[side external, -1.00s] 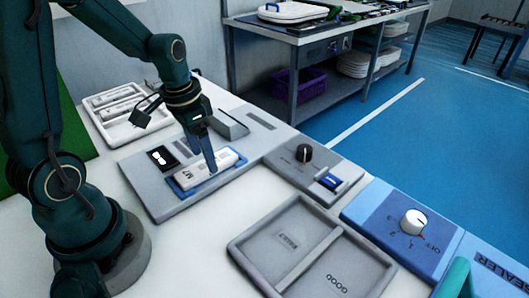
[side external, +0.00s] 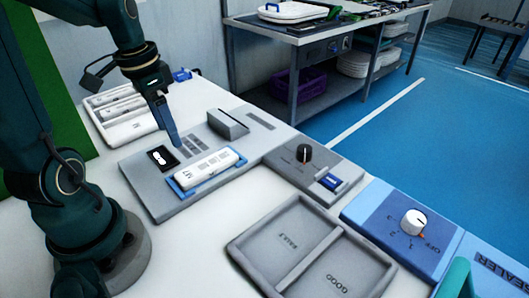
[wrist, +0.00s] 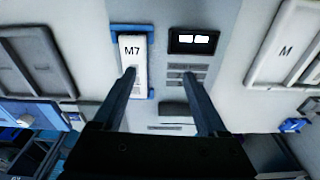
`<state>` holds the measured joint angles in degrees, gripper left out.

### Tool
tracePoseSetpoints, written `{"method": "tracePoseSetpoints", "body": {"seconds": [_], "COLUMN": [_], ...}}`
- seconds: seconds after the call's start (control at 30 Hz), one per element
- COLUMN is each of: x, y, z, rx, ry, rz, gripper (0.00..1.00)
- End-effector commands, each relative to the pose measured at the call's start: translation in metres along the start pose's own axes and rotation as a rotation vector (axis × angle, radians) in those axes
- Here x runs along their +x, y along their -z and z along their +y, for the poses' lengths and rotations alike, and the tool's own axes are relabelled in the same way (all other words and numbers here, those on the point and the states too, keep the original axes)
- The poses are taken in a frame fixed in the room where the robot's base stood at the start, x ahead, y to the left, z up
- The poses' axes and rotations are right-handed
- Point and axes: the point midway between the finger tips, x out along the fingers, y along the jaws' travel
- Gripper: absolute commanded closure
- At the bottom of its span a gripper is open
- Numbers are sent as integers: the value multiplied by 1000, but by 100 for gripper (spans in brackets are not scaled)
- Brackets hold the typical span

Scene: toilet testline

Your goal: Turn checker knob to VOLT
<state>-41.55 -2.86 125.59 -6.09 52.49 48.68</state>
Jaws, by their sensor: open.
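The checker is a grey panel (side external: 160,205) with a small black display (side external: 162,159). A black knob with a light pointer mark (side external: 304,153) stands on the grey block at its right end; its lettering is too small to read. A white module (side external: 207,166) lies in a blue cradle (side external: 184,193) on the panel; in the wrist view the module (wrist: 132,50) reads M7. My gripper (side external: 175,143) is above the panel, left of the module and well left of the knob. In the wrist view my gripper (wrist: 160,74) is open, with nothing between its fingers.
A blue piece (side external: 331,182) sits in front of the black knob. A blue sealer box with a white knob (side external: 413,222) stands at right. A two-part grey tray (side external: 285,262) lies in front. A white tray of modules (side external: 118,92) is behind left. A grey raised block (side external: 227,124) stands behind the module.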

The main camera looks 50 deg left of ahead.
Motion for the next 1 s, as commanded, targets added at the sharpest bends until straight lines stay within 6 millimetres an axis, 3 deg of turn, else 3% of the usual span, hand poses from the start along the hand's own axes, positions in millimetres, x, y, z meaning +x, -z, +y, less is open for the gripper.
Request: {"method": "tracePoseSetpoints", "body": {"seconds": [0.23,0.7,0.87,1.0], "x": [-14,-16,-19,-24], "y": [-13,-14,-9,13], "z": [-14,-16,-26,-47], "rx": [-2,-12,-150,-318], "ry": [1,0,40,113], "rz": [1,0,22,73], "gripper": [25,25,25,25]}}
